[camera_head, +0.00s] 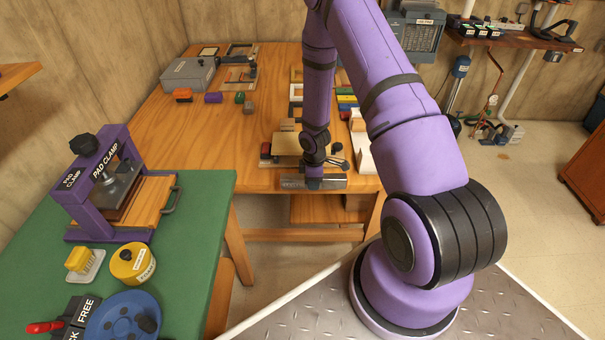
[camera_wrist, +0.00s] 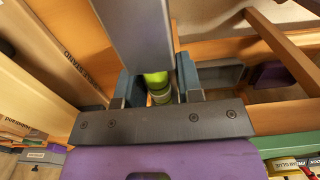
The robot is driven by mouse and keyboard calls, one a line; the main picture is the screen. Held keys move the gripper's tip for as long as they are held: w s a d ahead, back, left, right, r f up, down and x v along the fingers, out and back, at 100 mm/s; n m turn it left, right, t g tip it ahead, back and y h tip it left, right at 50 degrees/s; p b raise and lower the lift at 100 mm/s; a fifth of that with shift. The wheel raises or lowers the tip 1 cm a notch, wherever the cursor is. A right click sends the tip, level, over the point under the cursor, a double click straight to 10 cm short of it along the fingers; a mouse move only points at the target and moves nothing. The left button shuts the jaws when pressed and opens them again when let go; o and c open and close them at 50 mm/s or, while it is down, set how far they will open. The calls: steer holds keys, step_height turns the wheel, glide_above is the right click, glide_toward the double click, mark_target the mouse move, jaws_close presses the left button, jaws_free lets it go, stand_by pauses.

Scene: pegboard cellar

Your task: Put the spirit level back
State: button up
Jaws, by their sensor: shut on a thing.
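The spirit level is a long grey bar (camera_head: 330,182) at the front edge of the wooden bench in the head view. It lies crosswise and roughly level. My gripper (camera_head: 313,182) reaches down onto its middle. In the wrist view my gripper (camera_wrist: 157,92) has its blue-grey fingers on both sides of the level, shut on it. The level's grey body (camera_wrist: 137,35) runs up the picture, and a bright green vial (camera_wrist: 157,78) shows between the fingers. I cannot tell whether the level touches the bench edge.
The wooden bench (camera_head: 245,130) holds a grey box (camera_head: 188,75), small coloured blocks and wooden pieces around my arm. A green-topped table (camera_head: 195,240) with a purple pad clamp (camera_head: 85,200) stands at left. Floor shows between them. A wall shelf (camera_head: 505,40) is at right.

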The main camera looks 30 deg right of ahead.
steer(key=w, duration=0.3)
steer(key=w+d, duration=0.1)
steer(key=w, duration=0.2)
steer(key=w+d+f, duration=0.1)
steer(key=w, duration=0.2)
steer(key=shift+w, duration=0.35)
steer(key=shift+f, duration=1.7)
steer(key=o, duration=1.1)
steer(key=shift+f, duration=0.15)
